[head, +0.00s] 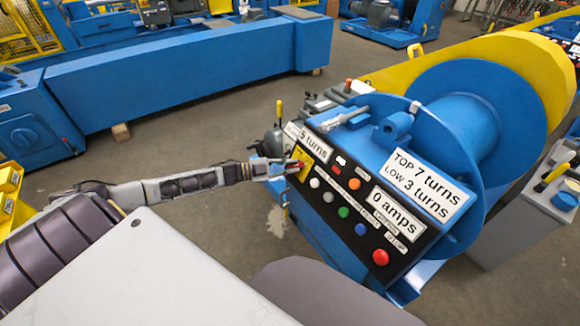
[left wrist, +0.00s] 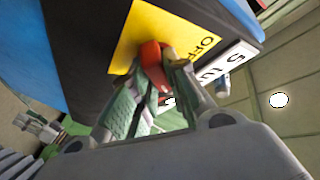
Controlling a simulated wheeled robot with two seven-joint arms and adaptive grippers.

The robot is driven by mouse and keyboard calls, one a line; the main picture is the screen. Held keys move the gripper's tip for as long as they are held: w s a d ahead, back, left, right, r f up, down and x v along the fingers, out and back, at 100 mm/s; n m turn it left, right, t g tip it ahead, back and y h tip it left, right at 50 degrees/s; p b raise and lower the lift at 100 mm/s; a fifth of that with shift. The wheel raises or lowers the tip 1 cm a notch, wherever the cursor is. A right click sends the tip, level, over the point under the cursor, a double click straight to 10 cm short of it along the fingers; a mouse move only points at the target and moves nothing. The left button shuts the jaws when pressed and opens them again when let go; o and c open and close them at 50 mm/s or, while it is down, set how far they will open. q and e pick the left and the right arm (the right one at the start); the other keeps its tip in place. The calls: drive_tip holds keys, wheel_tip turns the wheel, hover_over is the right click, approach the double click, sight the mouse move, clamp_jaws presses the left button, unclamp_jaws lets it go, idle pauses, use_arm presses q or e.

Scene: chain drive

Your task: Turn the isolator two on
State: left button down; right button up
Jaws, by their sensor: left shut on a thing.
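A red isolator handle (left wrist: 152,56) sits on a yellow plate (left wrist: 185,28) with "OFF" lettering, seen in the left wrist view. The yellow plate (head: 303,158) also shows at the left end of the black control panel (head: 330,180) in the head view. My left gripper (head: 286,168) reaches the panel from the left. In the left wrist view its fingers (left wrist: 160,78) are shut around the red handle. The fingers hide part of the handle, and I cannot read its exact position. My right gripper is not in view.
The panel carries several round buttons, including a red one (head: 381,257), and "0 amps" and "5 turns" labels. A blue drum (head: 470,125) stands behind it. A long blue machine (head: 190,75) lies at the back left. Grey floor is clear between them.

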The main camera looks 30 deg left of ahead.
use_arm(q)
drive_tip(key=c, duration=1.6)
unclamp_jaws()
drive_tip(key=shift+f, duration=0.1)
drive_tip(key=shift+o, duration=1.1)
drive_tip(key=v, duration=1.2)
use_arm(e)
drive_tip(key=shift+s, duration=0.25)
